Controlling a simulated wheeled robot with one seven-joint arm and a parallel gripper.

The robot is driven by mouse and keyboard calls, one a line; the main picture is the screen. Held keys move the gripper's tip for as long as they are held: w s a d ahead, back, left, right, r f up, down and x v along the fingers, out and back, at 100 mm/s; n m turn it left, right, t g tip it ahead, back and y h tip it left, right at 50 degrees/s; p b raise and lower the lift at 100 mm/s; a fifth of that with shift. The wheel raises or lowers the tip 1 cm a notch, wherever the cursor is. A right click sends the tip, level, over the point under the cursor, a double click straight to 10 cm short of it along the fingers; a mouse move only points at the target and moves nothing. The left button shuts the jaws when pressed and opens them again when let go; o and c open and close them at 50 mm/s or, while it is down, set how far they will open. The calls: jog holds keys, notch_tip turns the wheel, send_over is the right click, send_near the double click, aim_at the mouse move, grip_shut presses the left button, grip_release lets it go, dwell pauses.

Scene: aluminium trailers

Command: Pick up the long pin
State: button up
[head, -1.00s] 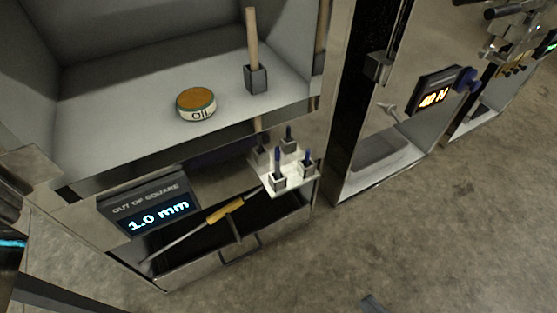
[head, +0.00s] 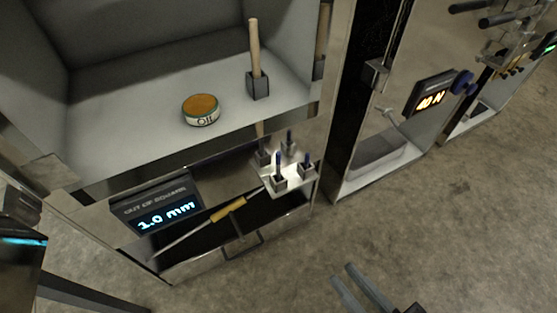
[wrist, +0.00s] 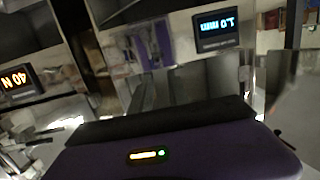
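My gripper (head: 348,275) enters at the bottom of the head view, over the floor, well below and to the right of the shelf. Its two fingers are apart with nothing between them. I cannot make out the pins in the wrist view.
A round tin (head: 201,110) and a wooden-handled tool in a block (head: 257,84) stand above. A display (head: 158,206) reads 1.0 mm. The floor (head: 440,230) at right is clear.

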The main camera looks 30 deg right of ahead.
jog(key=w+a+n+g+p, duration=0.1)
jog(key=w+a+g+p, duration=0.1)
jog(key=w+a+p, duration=0.75)
jog(key=w+a+g+p, duration=0.2)
jog(key=w+a+p, duration=0.3)
jog(key=w, duration=0.8)
jog(key=m+g+h+p, duration=0.3)
jog(key=m+h+p, duration=0.1)
jog(key=m+h, duration=0.7)
send_near(278, 164)
jog(key=x, duration=0.4)
jog(key=shift+b+x, duration=0.45)
jog(key=shift+x, duration=2.9)
grip_shut()
